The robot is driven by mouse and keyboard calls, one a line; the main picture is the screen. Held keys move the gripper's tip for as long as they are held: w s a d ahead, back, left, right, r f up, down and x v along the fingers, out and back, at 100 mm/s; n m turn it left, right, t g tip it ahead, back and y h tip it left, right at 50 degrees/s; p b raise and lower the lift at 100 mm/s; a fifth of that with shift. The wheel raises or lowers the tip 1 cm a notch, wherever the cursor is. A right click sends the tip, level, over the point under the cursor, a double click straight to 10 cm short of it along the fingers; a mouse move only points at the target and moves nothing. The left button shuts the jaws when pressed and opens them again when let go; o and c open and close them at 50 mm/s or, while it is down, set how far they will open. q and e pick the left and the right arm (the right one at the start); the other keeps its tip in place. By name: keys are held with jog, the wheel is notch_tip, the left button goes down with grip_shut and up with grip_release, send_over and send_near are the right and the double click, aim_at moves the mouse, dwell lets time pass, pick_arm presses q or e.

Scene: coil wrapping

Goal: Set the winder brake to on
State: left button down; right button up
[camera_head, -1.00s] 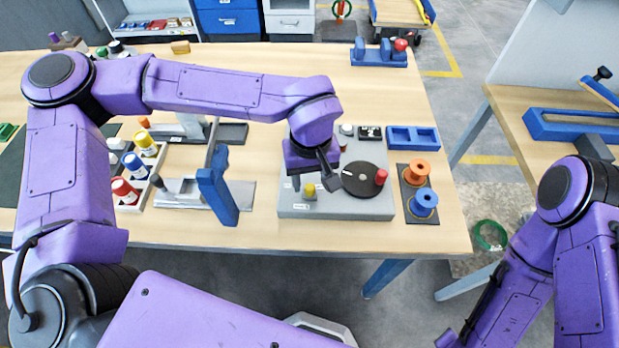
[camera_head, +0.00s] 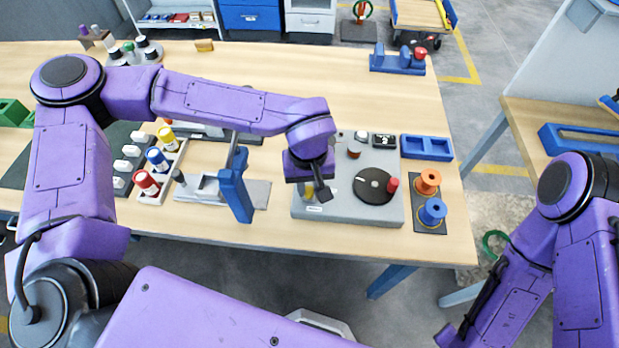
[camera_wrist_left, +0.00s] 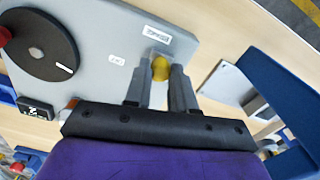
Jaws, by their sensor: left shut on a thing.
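The winder is a grey box (camera_head: 345,208) on the table with a black disc (camera_head: 375,186) and a red crank knob (camera_head: 393,184). Its yellow brake knob (camera_head: 309,189) is near the front left corner. In the left wrist view the yellow knob (camera_wrist_left: 160,68) sits between both fingers of my left gripper (camera_wrist_left: 160,80), which is shut on it. In the head view my left gripper (camera_head: 316,190) partly hides the knob. A small label (camera_wrist_left: 117,59) lies beside the knob and a larger one (camera_wrist_left: 158,35) beyond it; the text is hard to read. My right gripper is out of view.
A blue upright lever stand (camera_head: 236,190) is close left of the winder. An orange spool (camera_head: 427,181) and a blue spool (camera_head: 432,211) stand to its right, with a blue tray (camera_head: 427,147) behind them. Bottles (camera_head: 147,183) stand further left.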

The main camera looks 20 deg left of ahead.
pick_arm(q)
jog(key=shift+a, duration=0.15)
jog(key=c, duration=0.9)
grip_release()
jog(key=shift+c, duration=0.2)
jog(key=shift+a, duration=0.2)
jog(key=shift+d+r, duration=0.15)
jog(key=shift+r, duration=0.15)
notch_tip(320, 180, up, 10)
jog(key=b, duration=0.1)
jog(key=shift+s, duration=0.1)
